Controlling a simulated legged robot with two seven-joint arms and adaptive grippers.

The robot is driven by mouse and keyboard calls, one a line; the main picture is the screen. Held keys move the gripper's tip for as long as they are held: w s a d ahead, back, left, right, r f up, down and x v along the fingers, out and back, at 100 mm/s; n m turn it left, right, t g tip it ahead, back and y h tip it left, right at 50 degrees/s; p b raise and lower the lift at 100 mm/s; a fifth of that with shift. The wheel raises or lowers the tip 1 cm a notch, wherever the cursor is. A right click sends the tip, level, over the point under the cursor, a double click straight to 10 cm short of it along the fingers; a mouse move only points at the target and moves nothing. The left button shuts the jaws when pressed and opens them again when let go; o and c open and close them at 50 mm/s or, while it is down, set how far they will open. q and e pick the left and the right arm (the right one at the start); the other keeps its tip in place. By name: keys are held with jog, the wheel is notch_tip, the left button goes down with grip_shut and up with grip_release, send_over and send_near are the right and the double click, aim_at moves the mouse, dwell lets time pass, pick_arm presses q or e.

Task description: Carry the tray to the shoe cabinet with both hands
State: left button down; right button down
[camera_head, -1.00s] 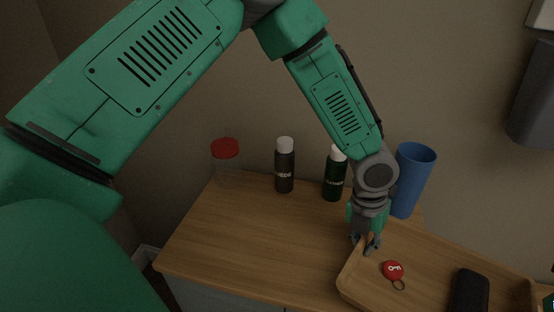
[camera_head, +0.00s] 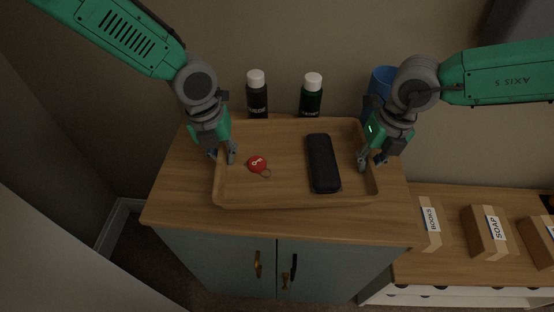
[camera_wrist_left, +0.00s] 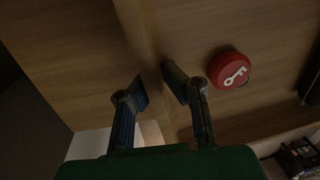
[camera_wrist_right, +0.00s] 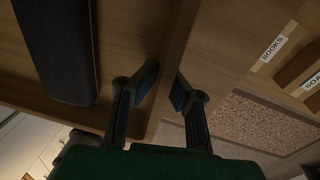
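The wooden tray (camera_head: 290,199) appears to rest on the wooden top of a cabinet (camera_head: 178,205) with grey-blue doors. A red round key tag (camera_head: 257,163) with a ring and a black oblong case (camera_head: 322,163) lie in it. My left gripper (camera_head: 222,157) is at the tray's left wall, one finger on each side; the left wrist view (camera_wrist_left: 156,86) shows the pads close against it. My right gripper (camera_head: 371,162) straddles the right wall likewise, pads close to it in the right wrist view (camera_wrist_right: 165,86). Both look shut on the tray.
Two dark bottles with white caps, a left one (camera_head: 257,95) and a right one (camera_head: 312,97), stand behind the tray. A blue cup (camera_head: 380,80) is partly behind my right gripper. At right, a lower wooden-topped unit (camera_head: 447,262) carries labelled boxes, including BOOKS (camera_head: 430,225) and SOAP (camera_head: 487,232).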

aim_at(363, 176)
jog(key=shift+w+d+f, duration=0.1)
jog(key=shift+d+f, duration=0.05)
jog(key=shift+d, duration=0.25)
pick_arm(q)
jog(key=shift+f, duration=0.2)
pick_arm(e)
jog(key=shift+f, duration=0.1)
